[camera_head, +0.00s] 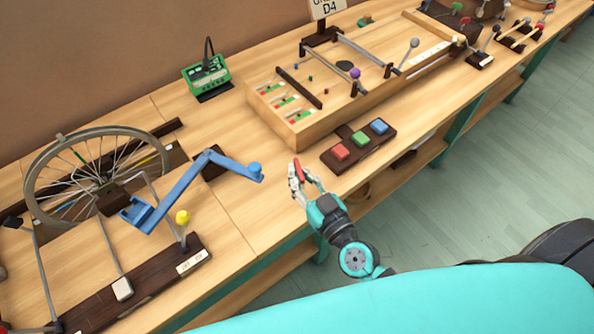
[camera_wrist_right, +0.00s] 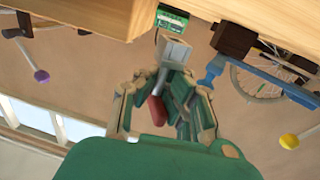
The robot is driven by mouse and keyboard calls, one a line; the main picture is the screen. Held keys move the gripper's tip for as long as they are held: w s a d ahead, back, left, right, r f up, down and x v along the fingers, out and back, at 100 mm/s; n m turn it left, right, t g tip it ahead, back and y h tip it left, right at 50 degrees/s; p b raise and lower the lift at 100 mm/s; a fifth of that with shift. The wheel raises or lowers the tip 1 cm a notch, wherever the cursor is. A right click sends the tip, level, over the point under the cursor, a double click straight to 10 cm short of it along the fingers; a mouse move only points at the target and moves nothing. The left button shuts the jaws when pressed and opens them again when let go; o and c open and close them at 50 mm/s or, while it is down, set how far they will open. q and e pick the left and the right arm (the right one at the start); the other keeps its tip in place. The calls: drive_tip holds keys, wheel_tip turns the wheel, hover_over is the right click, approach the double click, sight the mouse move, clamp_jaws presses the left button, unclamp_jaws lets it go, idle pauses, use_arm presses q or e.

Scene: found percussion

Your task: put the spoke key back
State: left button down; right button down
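My right gripper (camera_head: 303,180) is above the front edge of the bench, just left of the coloured buttons. Its fingers are closed around a small red-handled tool (camera_head: 297,170), which looks like the spoke key. In the right wrist view the red handle (camera_wrist_right: 157,108) lies between the fingers (camera_wrist_right: 168,85), and the fingers partly cover the tool. The spoked bicycle wheel (camera_head: 70,195) stands at the left back of the bench. No empty holder for the key can be made out. My left gripper is not in view.
A board with red, green and blue buttons (camera_head: 341,151) lies right of the gripper. A large wooden box (camera_head: 300,134) is behind it. A blue crank arm (camera_head: 165,208) and a yellow-knobbed lever (camera_head: 182,217) stand left. A green device (camera_head: 207,76) is at the back. Bare bench (camera_head: 235,140) lies between.

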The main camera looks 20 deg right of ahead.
drive_tip(key=shift+w+d+f, duration=0.1)
drive_tip(key=shift+w+d, duration=0.05)
drive_tip(key=shift+w, duration=0.45)
drive_tip(key=shift+w+d, duration=0.15)
drive_tip(key=shift+w, duration=0.4)
drive_tip(key=shift+w+f, duration=0.1)
drive_tip(key=shift+f, duration=0.05)
drive_tip(key=shift+f+b, duration=1.25)
drive_tip(key=shift+f, duration=0.4)
drive_tip(key=shift+f, duration=0.15)
drive_tip(key=c, duration=1.5)
unclamp_jaws()
